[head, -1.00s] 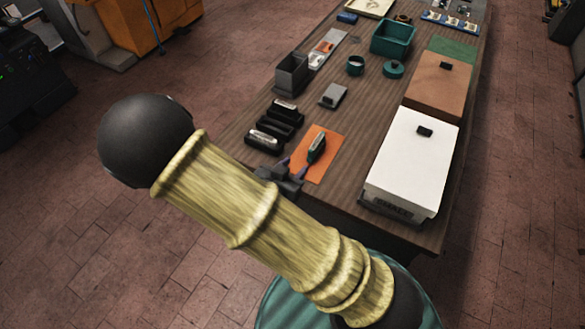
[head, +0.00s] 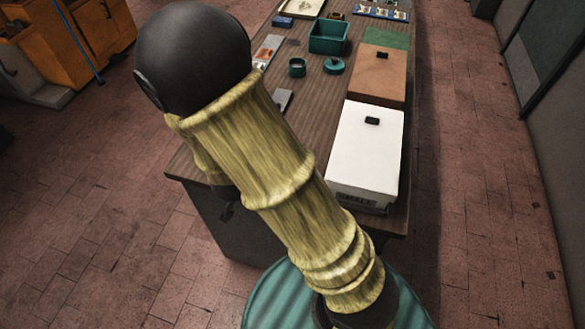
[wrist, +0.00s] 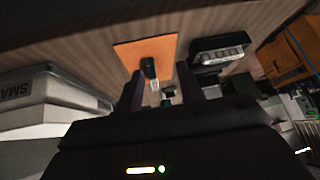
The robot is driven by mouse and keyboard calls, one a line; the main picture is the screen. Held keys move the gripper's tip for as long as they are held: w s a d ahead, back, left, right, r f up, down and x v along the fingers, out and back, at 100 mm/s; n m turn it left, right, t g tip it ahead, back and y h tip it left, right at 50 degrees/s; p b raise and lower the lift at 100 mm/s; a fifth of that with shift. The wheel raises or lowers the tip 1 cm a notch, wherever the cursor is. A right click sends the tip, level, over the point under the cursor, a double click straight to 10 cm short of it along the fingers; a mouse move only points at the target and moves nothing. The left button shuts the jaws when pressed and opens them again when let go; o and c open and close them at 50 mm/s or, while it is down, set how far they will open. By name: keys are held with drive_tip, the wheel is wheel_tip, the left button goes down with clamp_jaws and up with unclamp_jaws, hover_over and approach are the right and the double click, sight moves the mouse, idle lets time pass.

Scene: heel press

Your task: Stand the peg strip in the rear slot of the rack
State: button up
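In the wrist view, my gripper (wrist: 160,92) shows two dark fingers spread apart, with a gap between them. Beyond the fingertips, a narrow dark piece with a pale end (wrist: 150,70) lies on an orange mat (wrist: 126,53); it looks apart from the fingers. I cannot tell whether this piece is the peg strip. A black block with a silver top (wrist: 220,49) sits right of the mat; whether it is part of the rack is unclear. In the head view my arm covers the mat, the black blocks and my gripper.
In the head view, a white box (head: 364,150) and a brown box (head: 378,78) line the table's right side. The white box (wrist: 45,92) is also left in the wrist view.

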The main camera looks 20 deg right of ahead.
drive_tip(key=s+d+r+n+g+y, duration=0.2)
drive_tip(key=s+d+r+n+g, duration=0.2)
drive_tip(key=s+d+r, duration=0.4)
wheel_tip(320, 180, up, 2)
drive_tip(key=shift+s+d+r+n, duration=0.15)
drive_tip(key=shift+s+d+n, duration=0.05)
drive_tip(key=shift+d+n, duration=0.65)
drive_tip(key=shift+c, duration=0.2)
